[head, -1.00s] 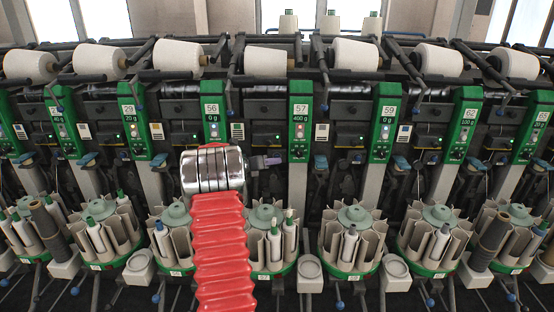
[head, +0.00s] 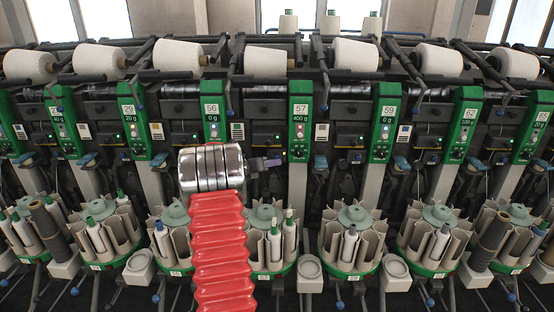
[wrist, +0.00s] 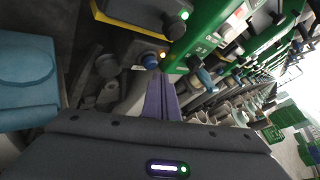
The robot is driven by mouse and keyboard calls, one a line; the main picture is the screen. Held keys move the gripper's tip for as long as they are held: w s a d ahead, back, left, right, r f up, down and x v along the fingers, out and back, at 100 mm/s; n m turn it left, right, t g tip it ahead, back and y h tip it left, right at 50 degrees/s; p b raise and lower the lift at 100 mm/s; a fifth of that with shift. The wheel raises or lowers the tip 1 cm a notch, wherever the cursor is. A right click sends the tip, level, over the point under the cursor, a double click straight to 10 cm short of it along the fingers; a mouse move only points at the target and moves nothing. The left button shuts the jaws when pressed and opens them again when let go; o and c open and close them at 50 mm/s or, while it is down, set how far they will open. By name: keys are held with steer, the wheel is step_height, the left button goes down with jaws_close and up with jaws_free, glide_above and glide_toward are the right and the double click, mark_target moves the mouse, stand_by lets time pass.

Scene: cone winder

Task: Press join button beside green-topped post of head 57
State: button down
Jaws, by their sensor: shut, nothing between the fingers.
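The green-topped post of head 57 (head: 299,122) stands upright near the middle of the head view, with its number and "400 g" display on top. In the wrist view, a round blue button (wrist: 150,61) sits on a grey housing beside a green panel (wrist: 197,42), with a small orange light next to it. My gripper (head: 272,162) points right toward the lower part of the post. Its purple fingers (wrist: 161,82) are shut and empty, with their tips close below the blue button in the wrist picture. I cannot tell whether they touch it.
Posts 56 (head: 211,115) and 59 (head: 384,122) stand on either side. Round bobbin magazines (head: 352,240) line the row below, and white yarn cones (head: 355,54) lie above. A light blue part (wrist: 27,82) is close at the left of the wrist view.

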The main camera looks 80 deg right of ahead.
steer(key=shift+a, duration=0.2)
steer(key=a, duration=0.2)
steer(key=s+a, duration=0.1)
steer(key=a, duration=0.1)
steer(key=shift+s+a, duration=0.1)
steer(key=shift+a, duration=0.3)
stand_by(0.4)
stand_by(0.8)
